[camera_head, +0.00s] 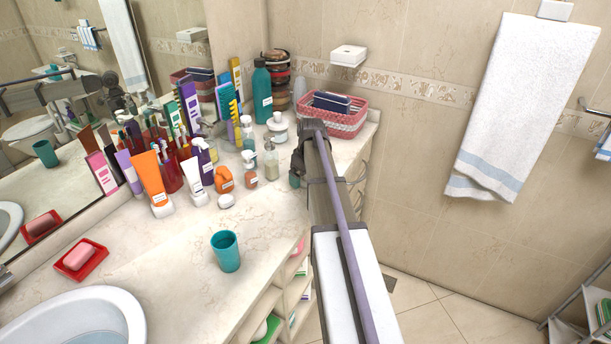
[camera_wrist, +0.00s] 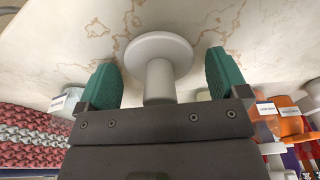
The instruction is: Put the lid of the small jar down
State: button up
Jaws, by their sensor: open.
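A white lid (camera_wrist: 158,50), a round disc with a thick stem-like knob, shows in the wrist view. It appears to lie disc-down on the marble counter, knob toward me. My gripper (camera_wrist: 161,70) is open, its two green fingertips on either side of the knob with gaps. In the head view my gripper (camera_head: 297,172) is low over the counter's right part, and the lid is hidden there. A white jar with a knobbed top (camera_head: 277,128) stands behind it; I cannot tell whether it is the small jar.
A pink woven basket (camera_head: 347,124) with a dark blue item is behind my gripper. Orange bottles (camera_head: 223,180), pump bottles and tubes crowd the left. A teal cup (camera_head: 225,252) stands at the front. The counter (camera_head: 165,260) around the cup is mostly clear.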

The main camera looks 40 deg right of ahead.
jog(key=r+p, duration=0.4)
jog(key=s+r+p, duration=0.1)
jog(key=r+p, duration=0.7)
jog(key=shift+s+d+r, duration=0.15)
jog(key=shift+s+r, duration=0.05)
jog(key=shift+s, duration=0.05)
